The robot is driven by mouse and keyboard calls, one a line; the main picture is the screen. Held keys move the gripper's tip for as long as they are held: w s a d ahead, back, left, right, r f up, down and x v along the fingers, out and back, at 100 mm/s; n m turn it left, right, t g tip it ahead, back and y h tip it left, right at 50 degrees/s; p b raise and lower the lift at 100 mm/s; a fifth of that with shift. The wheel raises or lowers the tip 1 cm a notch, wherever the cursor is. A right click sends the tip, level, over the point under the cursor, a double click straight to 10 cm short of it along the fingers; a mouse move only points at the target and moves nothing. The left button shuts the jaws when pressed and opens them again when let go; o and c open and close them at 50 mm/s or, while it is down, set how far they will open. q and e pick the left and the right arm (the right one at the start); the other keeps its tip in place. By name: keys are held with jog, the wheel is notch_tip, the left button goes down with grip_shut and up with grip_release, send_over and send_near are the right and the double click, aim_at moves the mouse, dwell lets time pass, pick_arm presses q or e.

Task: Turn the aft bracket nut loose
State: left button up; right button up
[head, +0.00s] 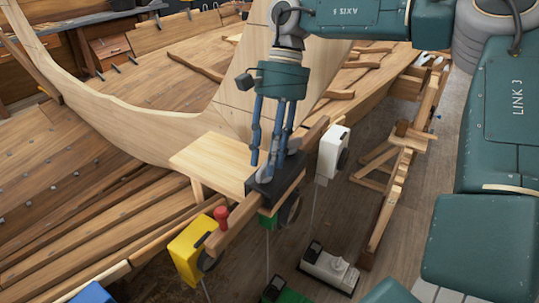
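My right gripper (272,158) reaches down from the top centre with its blue fingers pointing at a black bracket block (262,190). The block sits on a wooden beam (232,228) beside the pale stern planking. The fingertips are at or just above the top of the block. I cannot tell whether they are closed on anything. No nut can be made out; the fingers cover that spot. A red knob (221,216) stands on the beam to the left of the block. My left gripper is not in view.
A yellow unit (190,247) and a white unit (331,150) are on the beam at either side. A pale board (212,160) lies just behind it. A grey-white block (328,270) is on the floor. The clinker hull (70,205) fills the left; wooden trestles (385,215) stand right.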

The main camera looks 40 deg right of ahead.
jog(key=v, duration=1.2)
jog(key=s+a+t+h, duration=0.2)
jog(key=s+a+h, duration=0.2)
jog(key=a, duration=0.2)
jog(key=f, duration=0.3)
jog(key=f+p, duration=0.1)
jog(key=f, duration=0.7)
jog(key=shift+w+d+f, duration=0.2)
jog(key=shift+w+d, duration=0.1)
jog(key=shift+w, duration=0.1)
grip_shut()
